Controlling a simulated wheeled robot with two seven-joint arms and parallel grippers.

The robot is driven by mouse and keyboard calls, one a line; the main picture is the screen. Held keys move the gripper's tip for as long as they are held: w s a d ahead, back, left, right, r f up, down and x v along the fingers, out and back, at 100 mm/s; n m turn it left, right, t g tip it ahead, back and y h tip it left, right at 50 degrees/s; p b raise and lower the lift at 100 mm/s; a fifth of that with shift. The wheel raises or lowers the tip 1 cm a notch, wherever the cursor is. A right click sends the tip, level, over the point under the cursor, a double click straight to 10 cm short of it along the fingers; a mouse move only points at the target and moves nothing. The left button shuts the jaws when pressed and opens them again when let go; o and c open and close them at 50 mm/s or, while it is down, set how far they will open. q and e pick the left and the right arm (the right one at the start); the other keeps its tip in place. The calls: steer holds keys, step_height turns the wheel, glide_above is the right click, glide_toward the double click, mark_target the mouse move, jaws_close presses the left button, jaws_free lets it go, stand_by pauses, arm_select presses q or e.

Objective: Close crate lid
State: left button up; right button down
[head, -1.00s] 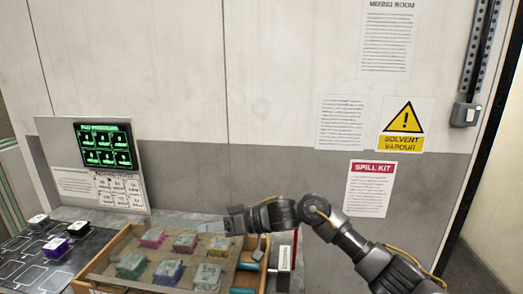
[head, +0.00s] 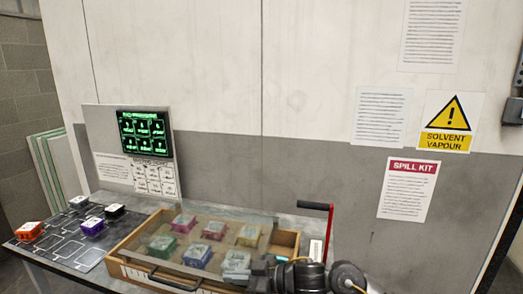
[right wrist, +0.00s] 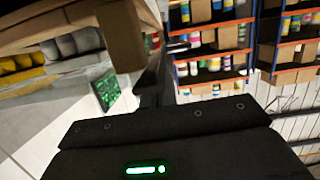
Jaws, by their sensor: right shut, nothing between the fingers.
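A low wooden crate (head: 287,241) stands on the bench in the head view. Its clear lid (head: 188,226) lies over the left and middle part, with coloured blocks showing through it. A strip at the crate's right end shows uncovered. A black handle (head: 172,283) shows at the front left. My right gripper (head: 252,270) is shut and empty at the crate's front right corner; whether it touches lid or crate I cannot tell. In the right wrist view, a wooden edge (right wrist: 122,40) shows close to the camera. My left gripper is not in view.
A dark marked mat (head: 70,243) with several small blocks lies left of the crate. A board with a green screen (head: 145,135) stands behind. A red upright with a black bar (head: 328,235) stands at the crate's right. Shelves (right wrist: 215,60) show in the right wrist view.

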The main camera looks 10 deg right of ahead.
steer(key=shift+s+f, duration=0.1)
steer(key=shift+f, duration=0.4)
step_height(320, 180, up, 5)
steer(key=p, duration=0.4)
steer(key=shift+f+p, duration=0.15)
steer(key=shift+p, duration=0.2)
steer(key=b+v, duration=0.2)
steer(key=v, duration=0.8)
steer(key=shift+b, duration=0.35)
